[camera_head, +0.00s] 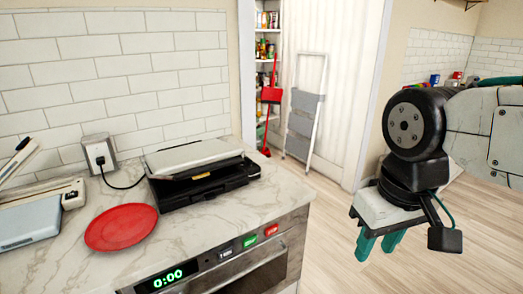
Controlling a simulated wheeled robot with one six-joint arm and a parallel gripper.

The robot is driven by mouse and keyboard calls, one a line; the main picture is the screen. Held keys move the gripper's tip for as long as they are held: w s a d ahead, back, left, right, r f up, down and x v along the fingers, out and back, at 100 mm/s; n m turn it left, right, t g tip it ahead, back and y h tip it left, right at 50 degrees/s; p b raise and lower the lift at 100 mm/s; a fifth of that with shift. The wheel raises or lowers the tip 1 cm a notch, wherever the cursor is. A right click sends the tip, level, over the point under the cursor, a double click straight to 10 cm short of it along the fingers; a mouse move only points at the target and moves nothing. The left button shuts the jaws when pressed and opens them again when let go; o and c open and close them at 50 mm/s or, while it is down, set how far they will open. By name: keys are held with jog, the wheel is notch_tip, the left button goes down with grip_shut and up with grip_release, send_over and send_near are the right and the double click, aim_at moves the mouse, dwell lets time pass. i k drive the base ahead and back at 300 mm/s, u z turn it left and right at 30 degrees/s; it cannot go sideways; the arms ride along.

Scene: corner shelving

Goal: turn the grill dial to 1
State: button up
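The grill (203,172) is a black appliance with a silver-grey lid, and it sits on the marble counter near the tiled wall.
A red plate (121,227) lies left of the grill, beside a grey-white appliance (36,212). The counter (257,202) ends right of the grill. Below it is an oven with a clock (168,277). A stepladder (304,118) and red broom (271,95) stand behind.

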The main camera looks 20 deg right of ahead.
aim_at(247, 162)
jog(key=z, duration=0.15)
jog(key=i, duration=1.1)
jog(key=u, duration=0.4)
